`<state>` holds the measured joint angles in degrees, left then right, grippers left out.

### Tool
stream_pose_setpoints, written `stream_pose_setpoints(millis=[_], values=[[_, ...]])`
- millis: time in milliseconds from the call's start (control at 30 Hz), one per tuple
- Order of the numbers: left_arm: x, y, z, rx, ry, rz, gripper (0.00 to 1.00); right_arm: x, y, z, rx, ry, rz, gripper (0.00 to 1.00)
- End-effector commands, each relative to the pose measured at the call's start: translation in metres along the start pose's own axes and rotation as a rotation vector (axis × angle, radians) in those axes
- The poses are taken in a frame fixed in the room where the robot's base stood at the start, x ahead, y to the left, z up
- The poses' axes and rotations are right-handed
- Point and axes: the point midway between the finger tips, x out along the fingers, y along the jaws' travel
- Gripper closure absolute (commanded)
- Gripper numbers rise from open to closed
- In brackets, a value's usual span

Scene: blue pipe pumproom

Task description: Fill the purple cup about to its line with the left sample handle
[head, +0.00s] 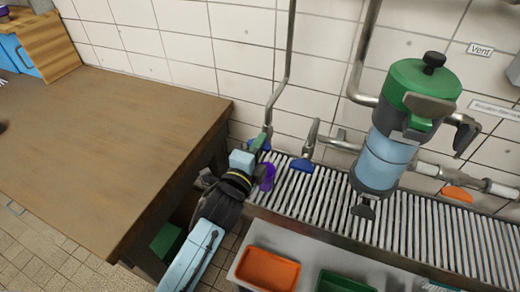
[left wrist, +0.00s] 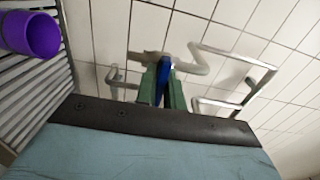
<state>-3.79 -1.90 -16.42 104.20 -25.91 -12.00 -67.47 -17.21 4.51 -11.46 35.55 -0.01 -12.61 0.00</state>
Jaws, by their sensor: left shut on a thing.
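My left gripper (head: 259,144) reaches over from the bottom left in the head view. Its green fingers are shut on the blue left sample handle (left wrist: 165,78), seen between them in the left wrist view (left wrist: 163,90). The handle (head: 264,146) hangs at the lower end of a thin vertical pipe. The purple cup (head: 267,177) stands on the slatted drain just below and beside the gripper, partly hidden by it. The cup also shows at the upper left in the left wrist view (left wrist: 32,34). Its line and any water level cannot be made out. My right gripper is not in view.
A second blue handle (head: 301,165) is on a pipe to the right, above the slatted drain (head: 330,205). A green-topped vessel (head: 385,160) stands farther right. A wooden table (head: 110,140) fills the left. Orange (head: 268,269) and green trays lie in front.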

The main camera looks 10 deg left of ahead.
Motion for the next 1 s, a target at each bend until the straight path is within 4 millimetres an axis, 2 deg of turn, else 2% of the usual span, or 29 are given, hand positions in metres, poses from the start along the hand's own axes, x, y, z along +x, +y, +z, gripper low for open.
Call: stream_pose_setpoints(millis=[133,400,500,1000], values=[[0.0,-0.001,0.0,-0.125,-0.001,0.003,1.0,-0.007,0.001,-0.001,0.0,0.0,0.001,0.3],[0.0,-0.003,0.0,-0.705,-0.002,0.003,1.0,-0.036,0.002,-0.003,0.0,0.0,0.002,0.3],[0.0,-0.002,0.0,-0.819,-0.001,0.002,1.0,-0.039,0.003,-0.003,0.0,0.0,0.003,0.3],[0.0,0.0,0.0,-0.843,0.0,0.001,1.0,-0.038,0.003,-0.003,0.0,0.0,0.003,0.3]])
